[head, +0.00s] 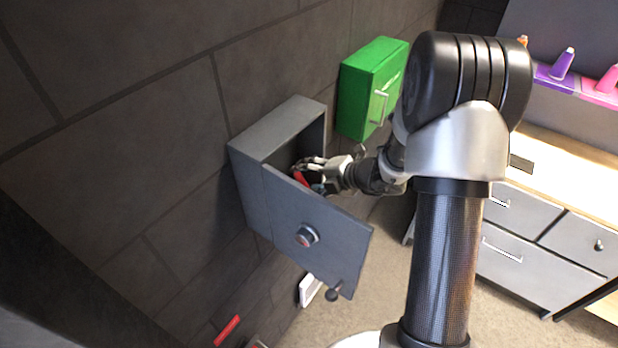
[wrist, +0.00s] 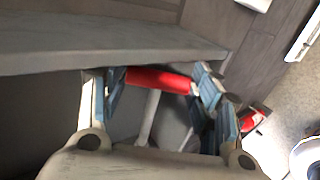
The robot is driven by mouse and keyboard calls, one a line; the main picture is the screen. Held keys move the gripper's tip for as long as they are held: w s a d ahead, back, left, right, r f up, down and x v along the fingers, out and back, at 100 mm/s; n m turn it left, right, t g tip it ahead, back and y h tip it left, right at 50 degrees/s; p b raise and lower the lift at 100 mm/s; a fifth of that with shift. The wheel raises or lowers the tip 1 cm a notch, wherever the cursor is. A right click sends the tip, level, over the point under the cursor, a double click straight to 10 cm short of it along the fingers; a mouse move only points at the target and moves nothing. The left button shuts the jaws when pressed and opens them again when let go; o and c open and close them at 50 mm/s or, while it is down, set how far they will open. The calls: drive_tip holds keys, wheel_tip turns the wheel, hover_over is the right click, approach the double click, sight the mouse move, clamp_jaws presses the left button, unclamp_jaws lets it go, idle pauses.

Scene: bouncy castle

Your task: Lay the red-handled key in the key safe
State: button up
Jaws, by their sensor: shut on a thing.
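The grey key safe (head: 270,135) is fixed to the dark block wall, and its door (head: 315,235), with a round dial and a knob, stands open toward me. My gripper (head: 308,172) is at the safe's opening, behind the upper edge of the door. It is shut on the red-handled key (head: 300,179). In the wrist view the red handle (wrist: 160,80) lies crosswise between the two fingertips, and a pale shaft runs down from it. A grey panel of the safe (wrist: 90,48) is close beyond the fingers. The safe's inside is mostly hidden.
A green cabinet (head: 368,90) hangs on the wall right of the safe. A grey drawer unit (head: 530,235) with a light wooden top stands at the right. A red bar (head: 227,331) and a white item (head: 309,290) are low by the wall. Carpeted floor lies between.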

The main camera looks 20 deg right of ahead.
drive_tip(key=o, duration=1.2)
drive_tip(key=v, duration=1.2)
